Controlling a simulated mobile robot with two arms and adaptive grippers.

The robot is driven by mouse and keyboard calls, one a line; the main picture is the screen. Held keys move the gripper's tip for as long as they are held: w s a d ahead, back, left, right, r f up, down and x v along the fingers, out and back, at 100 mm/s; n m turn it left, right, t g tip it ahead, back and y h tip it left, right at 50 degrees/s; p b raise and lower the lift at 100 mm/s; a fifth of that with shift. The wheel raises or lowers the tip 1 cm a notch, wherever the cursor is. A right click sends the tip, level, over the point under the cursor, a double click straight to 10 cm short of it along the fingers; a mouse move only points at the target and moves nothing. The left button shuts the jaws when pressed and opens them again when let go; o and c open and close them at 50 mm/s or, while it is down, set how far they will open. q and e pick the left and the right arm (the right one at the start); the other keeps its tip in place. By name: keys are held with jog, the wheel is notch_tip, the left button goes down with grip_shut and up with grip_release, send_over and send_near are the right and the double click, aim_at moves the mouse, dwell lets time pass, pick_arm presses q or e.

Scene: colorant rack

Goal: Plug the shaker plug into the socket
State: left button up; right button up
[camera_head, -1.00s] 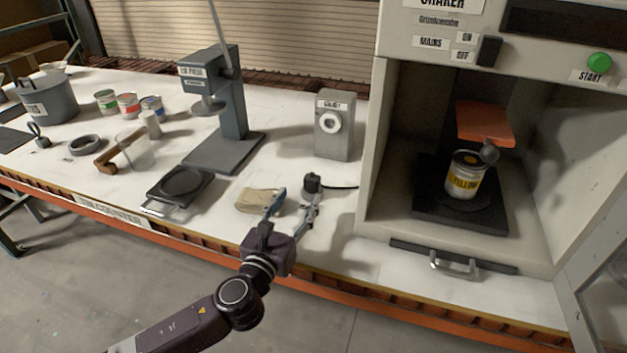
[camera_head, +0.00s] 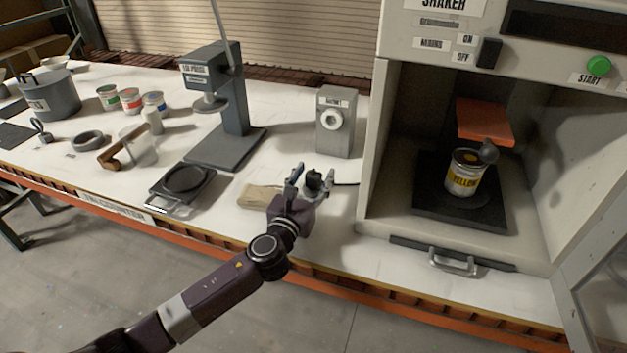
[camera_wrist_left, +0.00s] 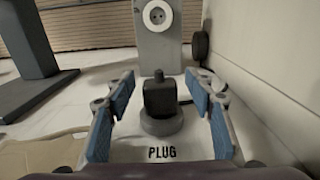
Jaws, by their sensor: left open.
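The black shaker plug (camera_head: 314,180) stands upright on the counter, and in the left wrist view the plug (camera_wrist_left: 160,97) rises from a round dark base behind a "PLUG" label. My left gripper (camera_head: 312,174) is open, with one finger on each side of the plug. In the left wrist view the fingers of the left gripper (camera_wrist_left: 163,97) show clear gaps to the plug on both sides. The socket (camera_head: 332,121) is a white ring on the front of a grey box, behind the plug; it also shows in the left wrist view (camera_wrist_left: 157,15). My right gripper is out of view.
The shaker cabinet (camera_head: 368,150) stands to the right, with a yellow-labelled can (camera_head: 464,174) inside. A folded tan cloth (camera_head: 258,197) lies left of the gripper. A scale (camera_head: 181,186) and a lid press (camera_head: 228,105) stand further left. The counter between plug and socket box looks clear.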

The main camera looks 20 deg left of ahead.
aim_at(314, 173)
pick_arm(q)
jog(key=c, duration=1.2)
jog(key=shift+c, duration=0.2)
jog(key=shift+r, duration=0.45)
notch_tip(314, 173, up, 18)
jog(key=p, duration=0.3)
jog(key=s+d+f+m+h, duration=0.1)
jog(key=s+d+f, duration=0.2)
jog(key=s+f, duration=0.15)
jog(key=s+d+f+h, duration=0.1)
jog(key=s+d+f, duration=0.15)
jog(key=s, duration=0.35)
jog(key=s+a+f+y, duration=0.1)
jog(key=s+a+f, duration=0.1)
jog(key=s, duration=0.4)
jog(key=s+a+f+n+y, duration=0.1)
jog(key=s+a+f, duration=0.1)
jog(key=s, duration=0.5)
jog(key=shift+a+y, duration=0.3)
jog(key=shift+f, duration=0.15)
